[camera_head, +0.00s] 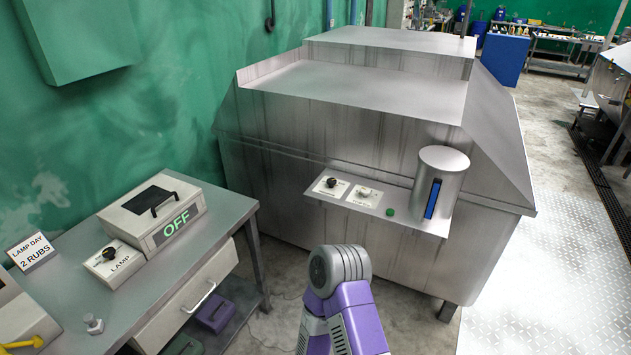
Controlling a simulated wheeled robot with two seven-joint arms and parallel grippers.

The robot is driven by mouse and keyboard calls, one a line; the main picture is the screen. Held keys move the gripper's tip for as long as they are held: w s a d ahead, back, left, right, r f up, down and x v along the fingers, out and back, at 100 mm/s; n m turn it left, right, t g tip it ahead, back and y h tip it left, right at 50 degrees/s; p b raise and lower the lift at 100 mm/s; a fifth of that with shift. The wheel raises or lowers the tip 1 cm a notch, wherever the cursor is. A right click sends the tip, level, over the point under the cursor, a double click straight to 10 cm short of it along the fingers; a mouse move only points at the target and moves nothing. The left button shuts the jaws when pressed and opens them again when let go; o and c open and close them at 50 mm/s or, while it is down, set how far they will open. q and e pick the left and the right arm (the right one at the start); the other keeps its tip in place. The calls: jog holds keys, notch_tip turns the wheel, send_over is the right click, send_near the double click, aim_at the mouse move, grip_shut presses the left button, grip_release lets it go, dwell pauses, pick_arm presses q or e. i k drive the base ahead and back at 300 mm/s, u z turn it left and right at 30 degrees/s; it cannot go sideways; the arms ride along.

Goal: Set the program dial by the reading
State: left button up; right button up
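Two small dials sit on white plates on the metal machine's front shelf: one with a black knob (331,183) and, to its right, one with a pale knob (364,193). Their labels are too small to read, so I cannot tell which is the program dial. Right of them are a green button (390,212) and an upright metal cylinder (452,180) with a blue strip (432,199). A light box (152,215) on the left table reads "OFF". Beside it is a black-knobbed dial box (113,262) marked "LAMP". Neither gripper shows; a purple and grey link of my arm rises at bottom centre.
A card (31,250) on the metal table (75,290) reads "LAMP DAY 2 RUBS". A small metal piece (93,323) and a yellow curved part (38,328) are nearby. The drawer front (190,310) has a handle. The floor (560,270) right of the machine is clear.

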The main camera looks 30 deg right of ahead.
aim_at(331, 183)
jog(key=z, duration=0.4)
jog(key=i, duration=1.75)
jog(key=z, duration=0.9)
